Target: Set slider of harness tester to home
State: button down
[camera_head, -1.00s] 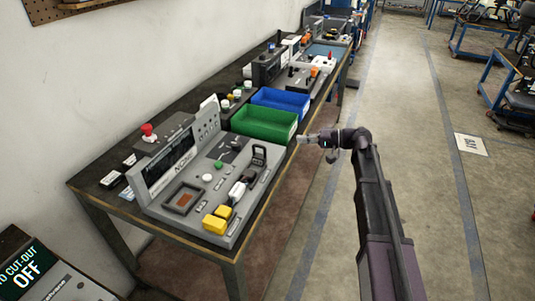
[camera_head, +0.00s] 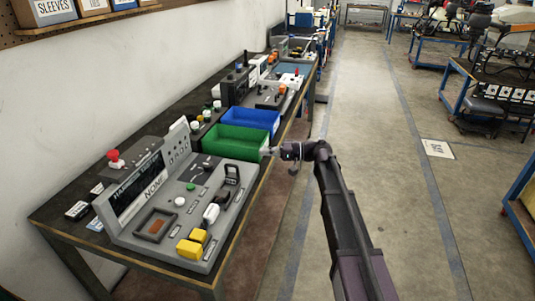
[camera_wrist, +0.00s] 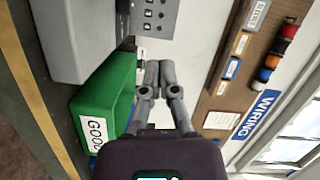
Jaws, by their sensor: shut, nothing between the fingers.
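My gripper (camera_head: 268,151) is beyond the tester, beside the green bin's right corner, apart from the slider. In the wrist view my gripper (camera_wrist: 159,68) has its fingers together and empty. The slider cannot be made out there.
A green bin (camera_head: 232,152), labelled "GOOD" in the wrist view, and a blue bin (camera_head: 249,122) stand behind the tester. The aisle floor (camera_head: 345,120) to the right is clear.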

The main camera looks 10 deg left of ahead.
aim_at(231, 173)
jog(key=a, duration=0.5)
jog(key=s+a, duration=0.1)
jog(key=a, duration=0.1)
jog(key=shift+s+a+f, duration=0.1)
jog(key=shift+a+f, duration=0.1)
jog(key=shift+a, duration=0.15)
jog(key=s, duration=0.2)
jog(key=s+b, duration=0.1)
jog(key=shift+f, duration=0.25)
jog(key=shift+s+a+f, duration=0.1)
jog(key=shift+s, duration=0.4)
jog(key=s, duration=0.6)
jog(key=shift+s+a, duration=0.25)
jog(key=shift+s, duration=0.05)
jog(key=shift+w, duration=0.2)
